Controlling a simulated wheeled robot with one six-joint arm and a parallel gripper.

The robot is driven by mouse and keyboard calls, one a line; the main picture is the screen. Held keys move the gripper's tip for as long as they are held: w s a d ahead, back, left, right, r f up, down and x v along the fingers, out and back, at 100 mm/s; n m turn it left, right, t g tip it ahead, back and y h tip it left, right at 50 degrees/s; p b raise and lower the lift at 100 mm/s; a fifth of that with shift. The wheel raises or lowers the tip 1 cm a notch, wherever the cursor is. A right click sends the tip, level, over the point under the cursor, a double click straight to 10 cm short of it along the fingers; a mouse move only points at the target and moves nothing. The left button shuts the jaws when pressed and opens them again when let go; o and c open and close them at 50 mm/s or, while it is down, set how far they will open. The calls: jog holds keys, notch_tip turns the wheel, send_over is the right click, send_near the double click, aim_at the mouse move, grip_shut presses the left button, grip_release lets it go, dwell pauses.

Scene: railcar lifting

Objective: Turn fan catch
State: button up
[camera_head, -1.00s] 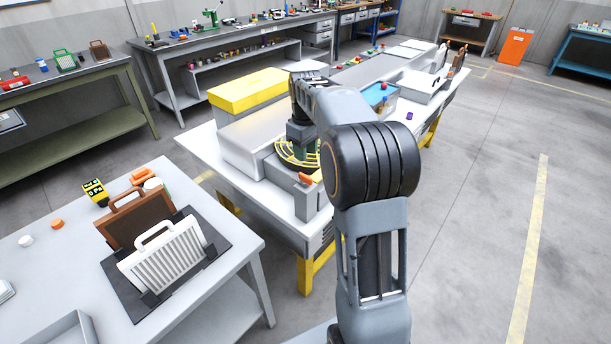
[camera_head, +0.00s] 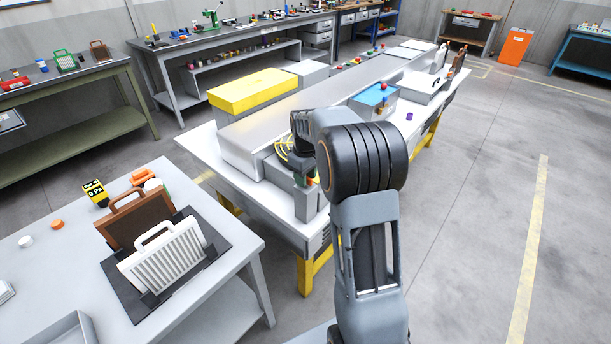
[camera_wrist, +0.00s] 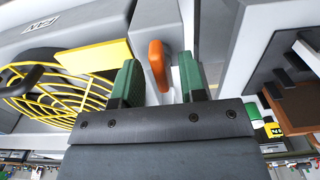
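The fan catch (camera_wrist: 156,60) is a small orange lever on a grey block. In the wrist view it stands between my gripper's two green fingers. My gripper (camera_wrist: 158,82) is open, with a visible gap on each side of the catch. The yellow wire fan guard (camera_wrist: 45,92) and its flat yellow tab lie to the left of the catch. In the head view my gripper (camera_head: 306,180) is over the near end of the grey machine, and my arm hides part of the fan (camera_head: 283,150). The catch is barely visible there.
A long grey housing (camera_head: 320,95) with a yellow box (camera_head: 248,92) runs along the white bench. A blue-topped box (camera_head: 376,96) stands farther back. The left table (camera_head: 235,238) holds brown and white grilles. The floor at right is clear.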

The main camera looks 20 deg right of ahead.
grip_shut()
dwell(0.4)
jog(key=m, duration=0.4)
jog(key=shift+r, duration=0.1)
jog(key=m, duration=0.4)
jog(key=shift+m+p, duration=0.4)
jog(key=m, duration=0.4)
jog(key=shift+m, duration=2.5)
